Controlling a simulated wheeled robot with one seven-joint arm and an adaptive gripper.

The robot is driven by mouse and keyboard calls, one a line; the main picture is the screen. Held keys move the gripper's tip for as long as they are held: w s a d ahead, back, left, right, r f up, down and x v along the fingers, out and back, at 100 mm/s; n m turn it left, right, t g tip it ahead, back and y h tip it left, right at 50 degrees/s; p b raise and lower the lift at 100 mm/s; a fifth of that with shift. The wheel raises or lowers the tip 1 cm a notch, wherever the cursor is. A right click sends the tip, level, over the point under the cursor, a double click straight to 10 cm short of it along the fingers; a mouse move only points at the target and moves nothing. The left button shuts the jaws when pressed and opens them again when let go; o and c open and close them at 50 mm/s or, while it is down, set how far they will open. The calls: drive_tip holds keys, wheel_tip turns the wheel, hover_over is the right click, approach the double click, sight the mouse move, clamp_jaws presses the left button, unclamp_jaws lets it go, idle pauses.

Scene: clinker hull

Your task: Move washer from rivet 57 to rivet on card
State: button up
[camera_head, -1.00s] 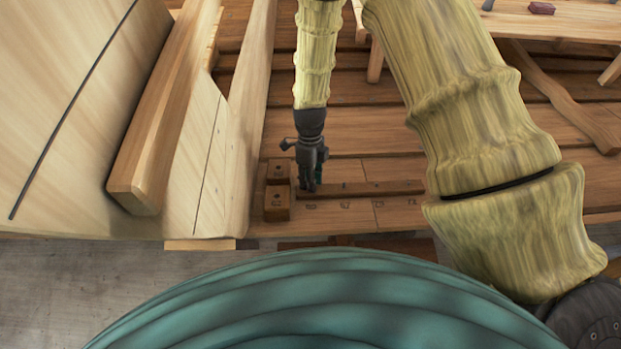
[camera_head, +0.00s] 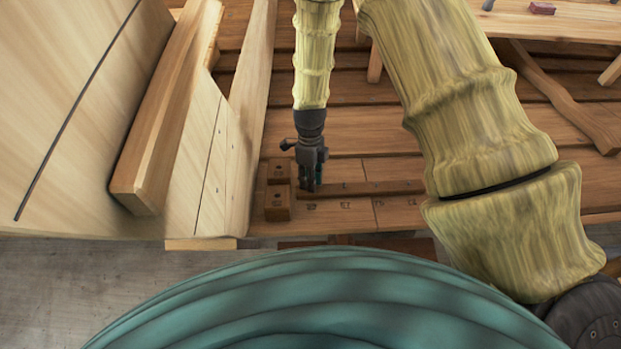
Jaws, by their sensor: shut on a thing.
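My gripper (camera_head: 311,186) points straight down at the left part of a low wooden rail (camera_head: 385,187) on the plank deck. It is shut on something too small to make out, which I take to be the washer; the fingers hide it. Several small dark rivets stand along the rail to the right of my gripper. Dark number marks (camera_head: 343,207) lie on the planks in front of the rail, too small to read with certainty. I cannot tell which is rivet 57, and I cannot pick out the card.
Two small wooden blocks (camera_head: 278,205) with dark spots stand just left of my gripper. The pale hull planking (camera_head: 205,170) rises further left. A bench (camera_head: 560,25) with a dark red block (camera_head: 542,8) is at the back right. A curved timber (camera_head: 565,100) lies below it.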

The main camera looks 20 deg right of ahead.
drive_tip(key=shift+f, duration=0.25)
drive_tip(key=shift+s, duration=0.1)
drive_tip(key=o, duration=1)
drive_tip(key=shift+r, duration=0.1)
drive_tip(key=p+v, duration=0.5)
drive_tip(key=v, duration=0.2)
drive_tip(key=shift+r, duration=0.4)
drive_tip(key=shift+w, duration=0.25)
